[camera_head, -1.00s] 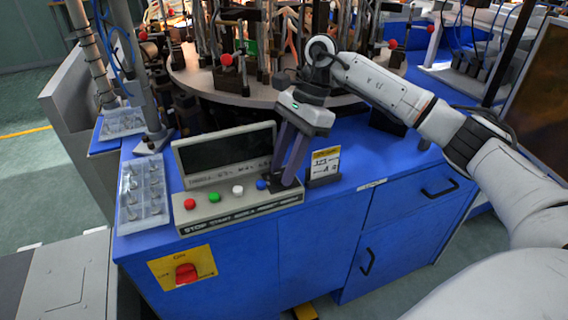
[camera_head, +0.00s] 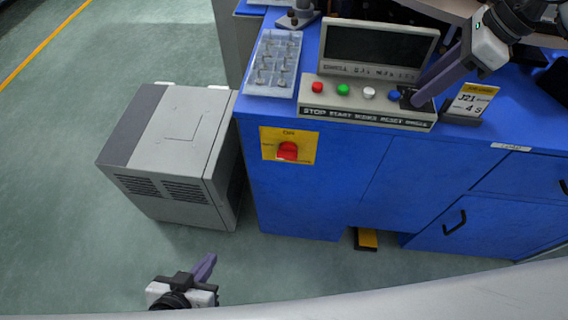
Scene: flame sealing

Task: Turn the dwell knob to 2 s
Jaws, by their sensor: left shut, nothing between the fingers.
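The control panel (camera_head: 310,110) on the blue cabinet has red, green, white and blue buttons in a row, with a dark screen behind them. At the row's right end is a small dark part (camera_head: 406,96), probably the dwell knob; its pointer and scale are not readable. My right gripper (camera_head: 418,100) comes down from the upper right, with its fingertips at this dark part. The fingers overlap in view, so their gap and any grip on it are hidden. My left gripper (camera_head: 206,265) is shut and empty, low over the floor in front of the cabinet.
A yellow-topped card (camera_head: 472,101) stands just right of my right fingers; it seems to read J21 and 4 s. A red rotary switch (camera_head: 288,151) is on the cabinet front. A tray (camera_head: 272,65) lies left of the panel. A grey box unit (camera_head: 175,140) stands on the floor.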

